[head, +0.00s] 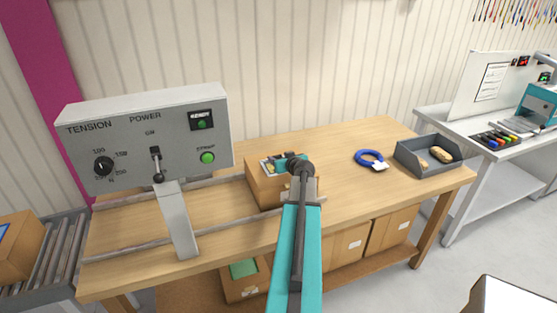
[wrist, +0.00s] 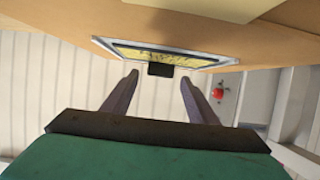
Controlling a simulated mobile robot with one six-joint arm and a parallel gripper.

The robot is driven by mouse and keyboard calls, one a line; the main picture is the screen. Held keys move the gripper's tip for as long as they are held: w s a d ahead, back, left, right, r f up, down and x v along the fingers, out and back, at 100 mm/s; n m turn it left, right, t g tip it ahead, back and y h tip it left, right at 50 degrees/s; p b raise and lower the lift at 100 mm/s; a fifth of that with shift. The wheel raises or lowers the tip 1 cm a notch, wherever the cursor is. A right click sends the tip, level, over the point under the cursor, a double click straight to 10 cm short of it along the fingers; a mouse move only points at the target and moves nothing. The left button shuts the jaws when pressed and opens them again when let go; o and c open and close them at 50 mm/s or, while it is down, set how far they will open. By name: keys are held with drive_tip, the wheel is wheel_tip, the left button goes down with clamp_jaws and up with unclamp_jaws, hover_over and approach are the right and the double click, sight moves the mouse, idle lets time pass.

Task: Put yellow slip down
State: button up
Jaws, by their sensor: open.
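In the wrist view, a yellow slip (wrist: 135,54) with dark markings lies in a thin light frame or sleeve on a brown carton (wrist: 200,45). A small black block (wrist: 160,70) sits at its edge, between my fingertips in the picture. My gripper (wrist: 158,78) is open, one finger on each side of that block; I cannot tell whether they touch it. In the head view, the carton (head: 256,188) stands on the workbench, and a flat framed item (head: 268,168) with some yellow lies on its top. My arm hides part of the carton, and the fingers are hard to make out there.
A grey control box (head: 130,140) with a lever stands at the left of the wooden workbench (head: 345,200). A blue cable coil (head: 369,158) with a white tag and a grey tray (head: 405,160) lie at the right. Bare bench top lies between the carton and the coil.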

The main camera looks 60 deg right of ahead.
drive_tip(key=shift+b+v, duration=1.8)
drive_tip(key=shift+v, duration=3.3)
drive_tip(key=shift+d, duration=0.1)
drive_tip(key=shift+s+f, duration=0.1)
drive_tip(key=shift+s, duration=0.05)
